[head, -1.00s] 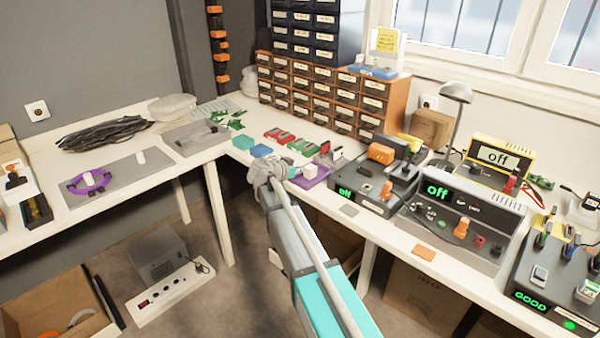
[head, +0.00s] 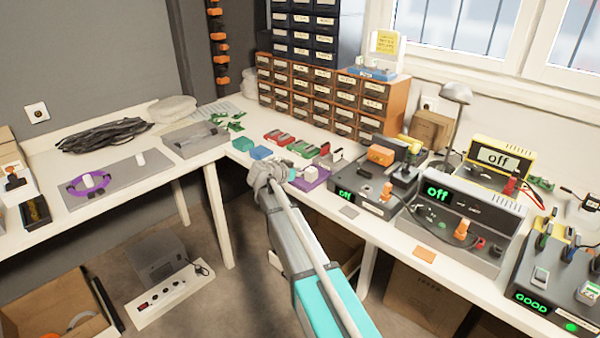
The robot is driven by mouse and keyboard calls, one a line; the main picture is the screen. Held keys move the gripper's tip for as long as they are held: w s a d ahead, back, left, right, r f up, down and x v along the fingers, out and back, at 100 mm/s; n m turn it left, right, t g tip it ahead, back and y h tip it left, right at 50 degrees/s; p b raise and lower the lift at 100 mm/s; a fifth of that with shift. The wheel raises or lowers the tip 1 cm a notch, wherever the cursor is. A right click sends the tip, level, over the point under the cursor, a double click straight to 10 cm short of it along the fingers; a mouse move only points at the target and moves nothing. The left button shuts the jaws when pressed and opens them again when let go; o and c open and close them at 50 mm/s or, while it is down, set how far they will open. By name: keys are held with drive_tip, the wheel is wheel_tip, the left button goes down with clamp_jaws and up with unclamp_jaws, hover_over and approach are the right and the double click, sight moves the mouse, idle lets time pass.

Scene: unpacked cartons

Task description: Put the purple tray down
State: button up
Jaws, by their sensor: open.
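The purple tray (head: 309,184) lies on the white bench, at the bench's front part near the corner. A small white block (head: 311,173) sits on it. My gripper (head: 292,173) is at the tray's left side, in front of the bench. My arm comes up from the bottom of the view and hides the tray's left edge. The fingertips are small and partly hidden, so I cannot tell whether they touch the tray.
A blue block (head: 261,152) and a teal block (head: 242,144) lie left of the tray. Red and green parts (head: 303,147) lie behind it. A dark device reading "off" (head: 372,190) stands close on the right. Drawer cabinets (head: 320,95) stand at the back.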

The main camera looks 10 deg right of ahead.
drive_tip(key=p+v, duration=0.5)
drive_tip(key=v, duration=0.8)
drive_tip(key=shift+s+a, duration=0.25)
drive_tip(key=shift+s, duration=0.1)
drive_tip(key=s+d+f+n+g+y, duration=0.45)
drive_tip(key=s+d+f, duration=0.4)
drive_tip(key=s, duration=0.35)
drive_tip(key=s+f+n+g+y, duration=0.1)
drive_tip(key=s+n+y, duration=0.2)
drive_tip(key=s, duration=0.4)
drive_tip(key=s+d+f+n+g+y, duration=0.1)
drive_tip(key=s+f+n+g+y, duration=0.1)
drive_tip(key=s, duration=0.5)
drive_tip(key=shift+d+n+y, duration=0.25)
drive_tip(key=shift+n+y, duration=0.4)
